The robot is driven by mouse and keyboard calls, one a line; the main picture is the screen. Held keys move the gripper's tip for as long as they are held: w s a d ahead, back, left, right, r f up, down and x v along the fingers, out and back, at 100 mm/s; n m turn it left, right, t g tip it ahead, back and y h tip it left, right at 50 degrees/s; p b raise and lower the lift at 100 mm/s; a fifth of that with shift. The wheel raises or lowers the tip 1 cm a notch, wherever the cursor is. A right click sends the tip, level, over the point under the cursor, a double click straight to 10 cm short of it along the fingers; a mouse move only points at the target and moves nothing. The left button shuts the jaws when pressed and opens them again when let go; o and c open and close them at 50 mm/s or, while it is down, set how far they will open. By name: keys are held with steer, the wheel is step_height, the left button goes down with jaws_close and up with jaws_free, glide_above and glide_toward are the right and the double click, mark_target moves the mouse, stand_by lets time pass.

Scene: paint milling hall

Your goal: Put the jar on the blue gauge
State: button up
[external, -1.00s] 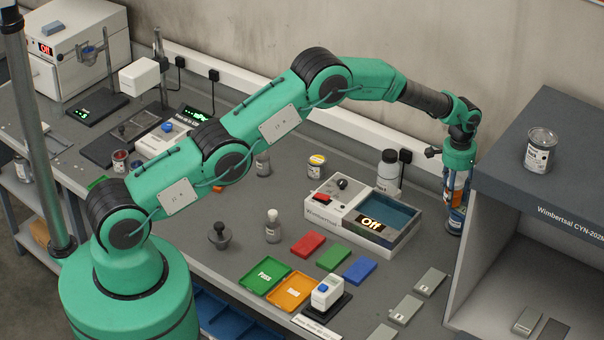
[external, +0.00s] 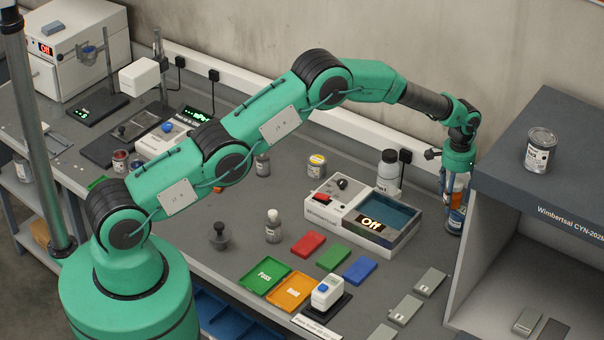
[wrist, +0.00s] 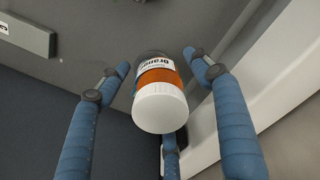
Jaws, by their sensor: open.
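The jar (wrist: 160,108) has a white lid and an orange and white label. In the wrist view it is between my blue fingers, lid toward the camera. My gripper (wrist: 157,75) is open around it, with gaps showing beside the jar. In the external view my gripper (external: 454,222) points down at the right of the bench, beside the grey cabinet, and its fingers partly hide the jar (external: 458,183). A flat blue block (external: 360,270), which looks like the blue gauge, lies on the bench with nothing on it, left of my gripper.
Green (external: 333,257) and red (external: 307,244) blocks lie beside the blue one. A white device with a dark basin (external: 385,216) stands behind them. Grey slotted plates (external: 430,282) lie at front right. The grey cabinet (external: 500,190) stands close on the right.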

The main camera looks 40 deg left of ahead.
steer(key=shift+r, duration=0.15)
steer(key=shift+r+b, duration=0.6)
steer(key=shift+r, duration=5.4)
